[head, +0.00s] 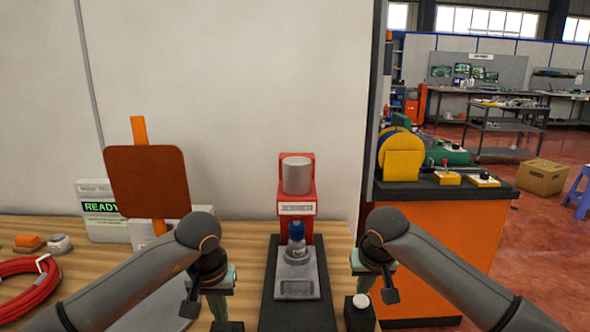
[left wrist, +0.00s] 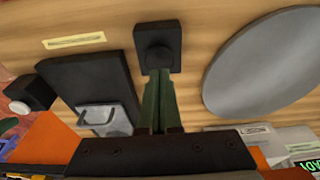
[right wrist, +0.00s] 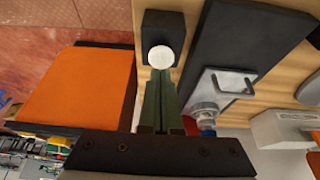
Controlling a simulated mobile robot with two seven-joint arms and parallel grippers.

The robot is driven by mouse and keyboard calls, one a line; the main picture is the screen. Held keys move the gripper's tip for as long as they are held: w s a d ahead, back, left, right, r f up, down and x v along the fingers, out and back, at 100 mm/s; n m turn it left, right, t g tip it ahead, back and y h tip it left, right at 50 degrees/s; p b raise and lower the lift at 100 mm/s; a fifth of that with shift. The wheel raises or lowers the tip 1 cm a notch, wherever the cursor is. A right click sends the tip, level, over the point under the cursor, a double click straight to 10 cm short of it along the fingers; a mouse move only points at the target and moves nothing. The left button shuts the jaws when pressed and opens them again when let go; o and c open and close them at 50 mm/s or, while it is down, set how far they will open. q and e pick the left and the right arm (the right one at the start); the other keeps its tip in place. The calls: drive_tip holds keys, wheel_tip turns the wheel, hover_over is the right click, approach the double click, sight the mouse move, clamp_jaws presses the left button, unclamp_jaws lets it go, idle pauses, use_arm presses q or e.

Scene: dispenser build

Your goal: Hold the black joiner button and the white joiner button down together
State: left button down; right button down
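The joiner is a red press (head: 308,200) on a dark base plate (head: 267,310), with a blue-topped part (head: 296,232) in its grey fixture. The black joiner button (left wrist: 158,57) sits on a black box left of the plate. My left gripper (left wrist: 158,74) is shut and empty, its tips at the button's edge in the left wrist view. The white joiner button (right wrist: 160,57) sits on a black box (head: 357,318) right of the plate. My right gripper (right wrist: 160,73) is shut and empty, its tips at that button's edge in the right wrist view. I cannot tell whether either touches or presses.
A grey disc (left wrist: 265,62) lies beside the black button's box. A red cable coil (head: 20,295) and a READY display (head: 100,208) are on the left. An orange cabinet (head: 440,250) stands to the right. A brown panel (head: 147,182) stands behind my left arm.

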use_arm(q)
wheel_tip(320, 180, up, 7)
drive_tip(key=p, duration=0.6)
drive_tip(key=shift+r+p, duration=0.2)
drive_tip(key=shift+p, duration=0.15)
wheel_tip(320, 180, up, 8)
drive_tip(key=p, duration=0.4)
drive_tip(key=shift+p, duration=0.4)
drive_tip(key=shift+f, duration=0.1)
